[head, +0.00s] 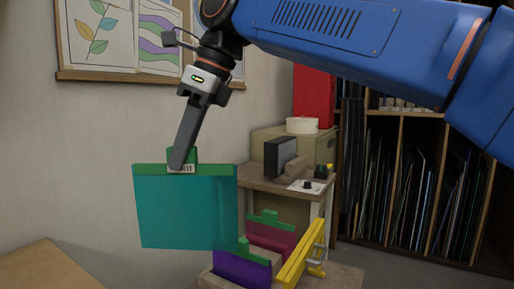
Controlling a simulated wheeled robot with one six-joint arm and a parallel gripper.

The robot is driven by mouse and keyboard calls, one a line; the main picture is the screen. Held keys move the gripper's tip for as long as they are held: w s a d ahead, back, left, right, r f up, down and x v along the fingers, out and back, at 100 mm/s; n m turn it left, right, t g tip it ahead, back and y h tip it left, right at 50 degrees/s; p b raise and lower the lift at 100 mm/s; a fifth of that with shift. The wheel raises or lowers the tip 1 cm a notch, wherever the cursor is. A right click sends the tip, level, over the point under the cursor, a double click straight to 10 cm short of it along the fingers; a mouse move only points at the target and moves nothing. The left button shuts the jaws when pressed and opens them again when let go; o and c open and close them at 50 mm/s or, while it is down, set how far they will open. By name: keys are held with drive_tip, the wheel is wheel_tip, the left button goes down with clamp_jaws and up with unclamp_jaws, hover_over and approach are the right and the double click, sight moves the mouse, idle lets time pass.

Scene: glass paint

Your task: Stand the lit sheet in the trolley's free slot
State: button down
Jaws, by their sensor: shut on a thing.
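My gripper (180,162) is shut on the green top strip of a teal sheet (187,212). The sheet hangs upright in the air, left of the picture's middle, with a small white label at its grip tab. The trolley (347,279) shows in part at the bottom edge, to the right of and below the sheet. A purple sheet (240,271) and a magenta sheet (272,238), both with green top strips, stand in it beside a yellow rail (300,258). The held sheet overlaps the trolley's left side in this view. I cannot make out the free slot.
A wooden table corner (45,270) is at the lower left. Behind the trolley stands a small side table (257,185) with a dark panel (280,156) and a control box. A rack of sheets (405,195) fills the right. A pinboard (125,74) hangs on the wall.

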drive_tip(key=w+d+f+m+t, duration=0.1)
drive_tip(key=w+d+m, duration=0.1)
drive_tip(key=w+d, duration=0.45)
drive_tip(key=w+d+f+m, duration=0.2)
drive_tip(key=w+d, duration=0.1)
drive_tip(key=w, duration=0.6)
drive_tip(key=w+d+f+m+t, duration=0.1)
drive_tip(key=w+d+m, duration=0.1)
drive_tip(key=w+d, duration=0.45)
wheel_tip(320, 180, down, 25)
drive_tip(key=w+a, duration=0.1)
drive_tip(key=shift+w+r+h, duration=0.15)
drive_tip(key=shift+w+h, duration=0.25)
drive_tip(key=shift+f, duration=0.3)
idle(0.8)
drive_tip(key=c, duration=1)
unclamp_jaws()
wheel_tip(320, 180, up, 7)
idle(0.3)
